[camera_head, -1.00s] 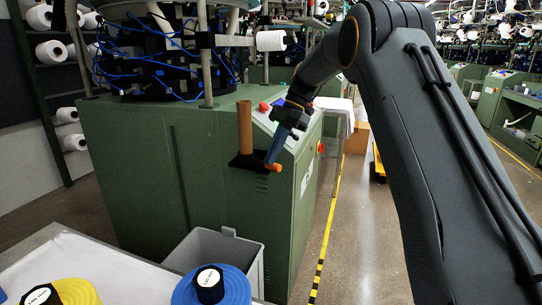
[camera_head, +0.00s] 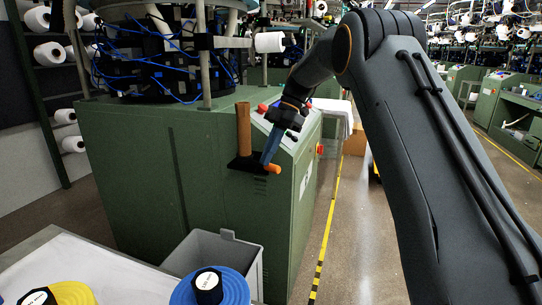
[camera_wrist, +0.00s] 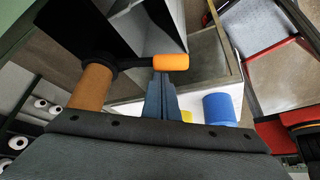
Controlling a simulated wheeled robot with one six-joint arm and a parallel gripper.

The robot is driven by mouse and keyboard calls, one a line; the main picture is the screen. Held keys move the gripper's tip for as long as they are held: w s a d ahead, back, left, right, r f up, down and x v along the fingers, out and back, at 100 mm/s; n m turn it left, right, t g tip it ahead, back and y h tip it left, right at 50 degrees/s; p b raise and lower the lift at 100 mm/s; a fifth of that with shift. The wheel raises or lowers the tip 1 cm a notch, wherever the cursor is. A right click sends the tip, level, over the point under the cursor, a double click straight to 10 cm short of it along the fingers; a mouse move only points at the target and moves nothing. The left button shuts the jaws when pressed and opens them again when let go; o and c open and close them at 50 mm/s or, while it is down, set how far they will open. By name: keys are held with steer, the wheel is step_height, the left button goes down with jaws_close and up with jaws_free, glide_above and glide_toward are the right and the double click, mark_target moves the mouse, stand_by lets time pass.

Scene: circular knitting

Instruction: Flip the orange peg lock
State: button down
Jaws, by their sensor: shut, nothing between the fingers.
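The orange peg lock (camera_head: 273,168) is a short orange cylinder on the right end of a black bracket on the green machine cabinet. It also shows in the wrist view (camera_wrist: 172,62), lying sideways at the end of a dark arm. A brown upright peg (camera_head: 243,128) stands on the left of the bracket; it shows at the left in the wrist view (camera_wrist: 92,86). My gripper (camera_head: 266,160) has blue fingers pointing down at the bracket, just left of the lock. In the wrist view, the closed, empty fingers (camera_wrist: 161,78) end just below the lock. I cannot tell whether they touch it.
The green cabinet (camera_head: 140,170) is behind the bracket. A grey open bin (camera_head: 220,250) stands below it. A white-topped table (camera_head: 100,262) with yellow (camera_head: 75,293) and blue (camera_head: 232,288) yarn cones is at lower left.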

step_height(320, 180, up, 12)
steer(key=w+d, duration=0.1)
steer(key=shift+w+d+f, duration=0.25)
steer(key=shift+w+d, duration=0.05)
steer(key=shift+w, duration=0.05)
stand_by(0.4)
steer(key=s+d+f+m+t+h, duration=0.1)
steer(key=s+d+f+m, duration=0.3)
steer(key=s+f+m, duration=0.4)
steer(key=s+d+f+m+t+h, duration=0.1)
steer(key=s+d+f+m, duration=0.3)
steer(key=s, duration=1.4)
steer(key=s+d+f+m+t+h, duration=0.1)
steer(key=s+d+f+m+h, duration=0.2)
steer(key=s+f+m, duration=0.8)
steer(key=shift+s+d+f+m+p, duration=0.3)
steer(key=shift+s+d+m, duration=0.35)
steer(key=shift+s, duration=0.4)
